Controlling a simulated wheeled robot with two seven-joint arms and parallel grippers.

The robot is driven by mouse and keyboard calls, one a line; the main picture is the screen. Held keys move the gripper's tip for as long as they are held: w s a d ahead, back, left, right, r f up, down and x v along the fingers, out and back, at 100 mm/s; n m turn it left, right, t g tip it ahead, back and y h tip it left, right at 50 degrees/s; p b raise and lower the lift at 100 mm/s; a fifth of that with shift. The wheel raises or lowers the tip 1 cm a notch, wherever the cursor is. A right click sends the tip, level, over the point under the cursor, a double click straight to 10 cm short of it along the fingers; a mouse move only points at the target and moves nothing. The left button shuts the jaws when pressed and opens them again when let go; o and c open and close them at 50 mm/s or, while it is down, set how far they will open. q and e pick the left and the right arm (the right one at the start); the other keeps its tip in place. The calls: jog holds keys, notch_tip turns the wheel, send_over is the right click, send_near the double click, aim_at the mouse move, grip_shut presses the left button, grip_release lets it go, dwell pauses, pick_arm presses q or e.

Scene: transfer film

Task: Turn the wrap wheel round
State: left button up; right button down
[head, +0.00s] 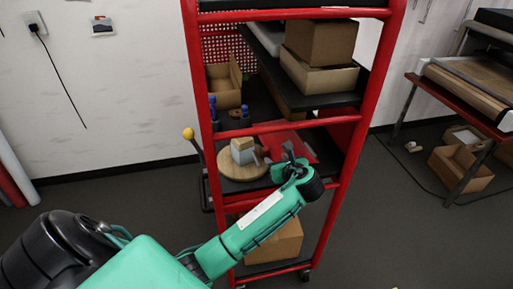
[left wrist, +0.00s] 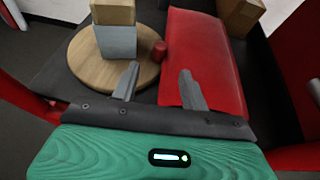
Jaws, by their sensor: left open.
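The wrap wheel is a round wooden disc (head: 238,174) on a dark shelf of the red rack; it also shows in the left wrist view (left wrist: 88,66). A grey block with a tan block on top (left wrist: 116,40) stands on it. A short red peg (left wrist: 159,49) rises near the disc's right edge. My left gripper (head: 288,156) reaches into the rack to the right of the wheel. In the left wrist view its fingers (left wrist: 159,82) are apart and empty, just short of the peg. My right gripper is out of view.
A red sheet-like piece (left wrist: 203,45) lies right of the wheel. Red rack posts (head: 196,75) stand on both sides. A yellow-knobbed lever (head: 188,133) sticks out at left. Cartons (head: 320,42) fill the upper shelf, and another carton (head: 280,242) sits below.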

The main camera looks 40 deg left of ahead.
aim_at(264, 148)
pick_arm(q)
jog(key=p+x, duration=0.1)
jog(key=x, duration=1.2)
jog(key=shift+w+a+f+p, duration=0.1)
jog(key=shift+a+f+p, duration=0.05)
jog(key=shift+p, duration=0.25)
grip_shut()
